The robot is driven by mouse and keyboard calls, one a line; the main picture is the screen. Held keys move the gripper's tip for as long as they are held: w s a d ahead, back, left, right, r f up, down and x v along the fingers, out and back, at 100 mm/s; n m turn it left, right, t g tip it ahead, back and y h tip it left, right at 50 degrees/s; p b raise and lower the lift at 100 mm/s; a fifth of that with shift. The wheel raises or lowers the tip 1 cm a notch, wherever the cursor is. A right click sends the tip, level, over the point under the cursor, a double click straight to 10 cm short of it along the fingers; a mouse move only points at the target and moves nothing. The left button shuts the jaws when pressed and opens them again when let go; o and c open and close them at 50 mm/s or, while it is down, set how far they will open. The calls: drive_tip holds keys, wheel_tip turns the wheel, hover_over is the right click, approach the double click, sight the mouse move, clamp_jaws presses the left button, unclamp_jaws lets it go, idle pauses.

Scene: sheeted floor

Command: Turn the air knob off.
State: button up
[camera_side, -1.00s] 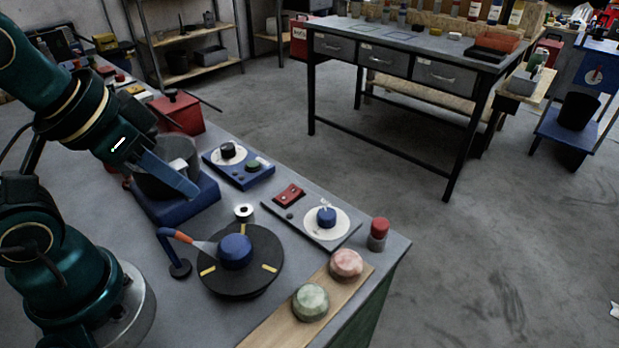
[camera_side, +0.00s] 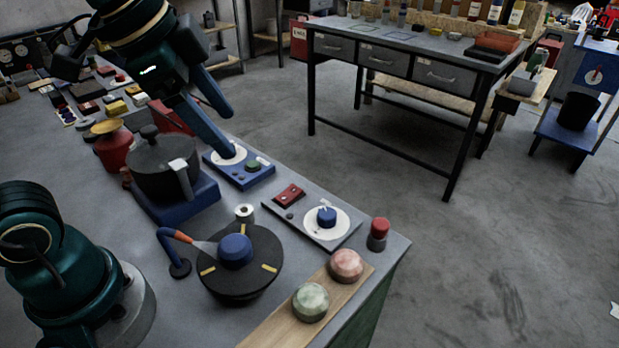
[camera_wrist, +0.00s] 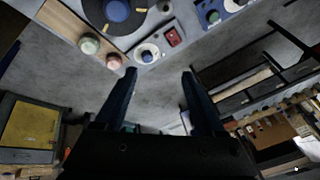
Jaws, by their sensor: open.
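Two control panels sit on the bench. The blue panel (camera_side: 255,181) has a round white dial (camera_side: 225,158), partly covered by a finger, and a green button (camera_side: 254,165). Its knob is hidden in the side view. The grey panel (camera_side: 272,207) carries a blue knob (camera_side: 327,216) on a white dial (camera_side: 344,226), plus a red switch (camera_side: 289,195). I cannot read which knob is air. The blue knob also shows in the wrist view (camera_wrist: 147,56). My gripper (camera_side: 228,132) is open and empty; in the side view it overlaps the blue panel. Contact cannot be told.
A grey lidded pot (camera_side: 158,178) on a blue base stands left of the blue panel. A black turntable (camera_side: 268,275) with a blue centre and an orange-handled tool (camera_side: 176,236) are in front. Two round stones and a red-capped cylinder (camera_side: 378,240) are near the right edge.

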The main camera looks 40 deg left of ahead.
drive_tip(key=w+d+m+g, duration=0.1)
drive_tip(key=w+d+m, duration=0.1)
drive_tip(key=w+m, duration=0.3)
drive_tip(key=m+g, duration=0.3)
drive_tip(key=g, duration=0.1)
hover_over(326, 213)
wheel_tip(326, 213, down, 15)
drive_tip(key=shift+w+f, duration=0.1)
drive_tip(key=shift+f, duration=2.45)
clamp_jaws()
